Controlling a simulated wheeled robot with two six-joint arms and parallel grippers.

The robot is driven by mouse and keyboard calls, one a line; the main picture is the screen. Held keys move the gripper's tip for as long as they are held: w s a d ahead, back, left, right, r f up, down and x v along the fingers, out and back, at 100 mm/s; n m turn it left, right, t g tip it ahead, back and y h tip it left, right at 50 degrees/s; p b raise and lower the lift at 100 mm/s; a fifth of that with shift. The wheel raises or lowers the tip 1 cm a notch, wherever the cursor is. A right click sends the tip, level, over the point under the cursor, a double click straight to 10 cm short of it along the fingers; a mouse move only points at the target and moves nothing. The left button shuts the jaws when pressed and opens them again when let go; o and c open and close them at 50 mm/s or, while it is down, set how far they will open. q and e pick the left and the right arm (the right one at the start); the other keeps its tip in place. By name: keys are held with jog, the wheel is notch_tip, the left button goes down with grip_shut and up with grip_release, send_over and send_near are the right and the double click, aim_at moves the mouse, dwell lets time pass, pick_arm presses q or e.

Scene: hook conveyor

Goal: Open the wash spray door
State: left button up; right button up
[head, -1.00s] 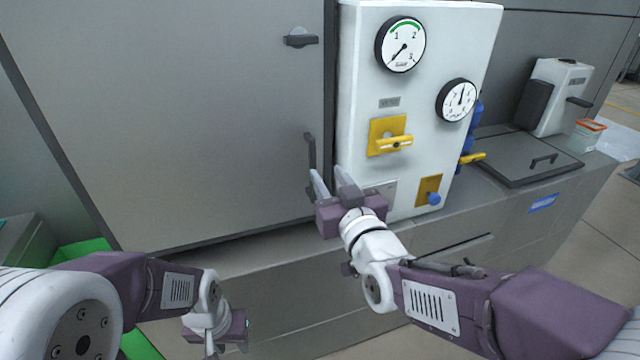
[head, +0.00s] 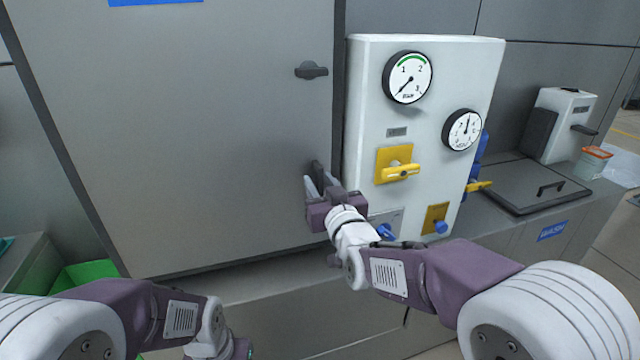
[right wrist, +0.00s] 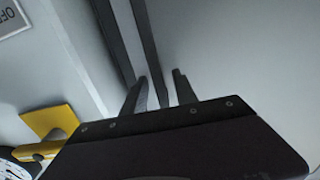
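The wash spray door (head: 200,150) is a large grey panel, shut, filling the left of the head view. A dark latch knob (head: 311,70) sits near its right edge. The dark door handle (head: 318,168) is lower on that edge, mostly hidden behind my right gripper (head: 317,180). The right gripper's fingers are apart at the handle; I cannot tell whether they touch it. In the right wrist view the right gripper (right wrist: 160,88) shows a gap between its fingers, near dark strips along the door edge. My left gripper (head: 236,349) is low, cut off by the bottom edge.
A white control panel (head: 365,120) stands right of the door, with two gauges, a yellow valve handle (head: 402,171) and blue knobs. A lidded counter (head: 525,185) and a white box (head: 565,110) are further right. A green bin (head: 85,275) stands lower left.

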grip_shut()
dwell(1.3)
